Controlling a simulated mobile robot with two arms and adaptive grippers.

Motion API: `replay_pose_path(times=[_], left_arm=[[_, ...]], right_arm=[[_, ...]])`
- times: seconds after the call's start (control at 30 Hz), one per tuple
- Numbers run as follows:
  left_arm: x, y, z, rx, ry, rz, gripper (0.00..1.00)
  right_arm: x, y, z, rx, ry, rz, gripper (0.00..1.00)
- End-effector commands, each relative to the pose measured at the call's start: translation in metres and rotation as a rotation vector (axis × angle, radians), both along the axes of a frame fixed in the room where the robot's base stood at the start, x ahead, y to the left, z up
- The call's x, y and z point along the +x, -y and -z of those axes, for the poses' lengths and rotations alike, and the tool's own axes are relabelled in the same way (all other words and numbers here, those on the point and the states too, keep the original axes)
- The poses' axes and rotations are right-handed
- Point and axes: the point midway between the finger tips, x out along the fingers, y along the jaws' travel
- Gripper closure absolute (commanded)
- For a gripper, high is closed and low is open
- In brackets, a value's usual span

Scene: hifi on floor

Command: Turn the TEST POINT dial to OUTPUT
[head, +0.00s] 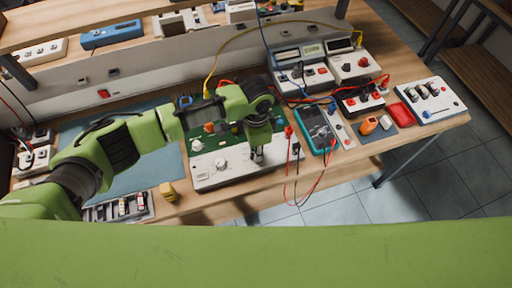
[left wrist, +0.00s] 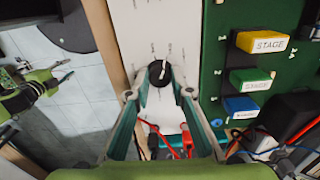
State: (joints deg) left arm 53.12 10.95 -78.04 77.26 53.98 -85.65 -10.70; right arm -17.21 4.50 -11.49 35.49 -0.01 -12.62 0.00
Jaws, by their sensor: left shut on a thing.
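The black dial (left wrist: 160,73) with a white pointer line sits on a white panel (left wrist: 135,28) in the left wrist view. Small marks surround it, too small to read. My left gripper (left wrist: 159,93) has one finger on each side of the dial and is shut on it. In the head view my left gripper (head: 257,155) reaches down onto the right part of the white panel (head: 215,182) and hides the dial. A green gripper with dark parts, apparently my right one (left wrist: 38,88), shows at the left of the left wrist view; its finger opening is unclear.
A green circuit board (left wrist: 220,60) with yellow, green and blue STAGE blocks lies beside the panel. Red and black leads (head: 297,165) hang near the panel's right end. A teal meter (head: 316,128) stands to the right.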

Motion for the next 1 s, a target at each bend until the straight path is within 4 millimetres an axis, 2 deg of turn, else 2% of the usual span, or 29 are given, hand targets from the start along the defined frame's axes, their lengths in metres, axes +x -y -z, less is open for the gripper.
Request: replay_pose_path(times=[0.6, 1.0], left_arm=[[0.0011, 0.0016, -0.0018, -0.004, 0.003, 0.55, 1.0], [0.0011, 0.0019, -0.002, -0.005, 0.004, 0.735, 1.0]], right_arm=[[0.0001, 0.0023, -0.0084, -0.003, 0.001, -0.001, 0.64], [0.0004, 0.0022, -0.0089, -0.003, 0.001, 0.0, 0.64]])
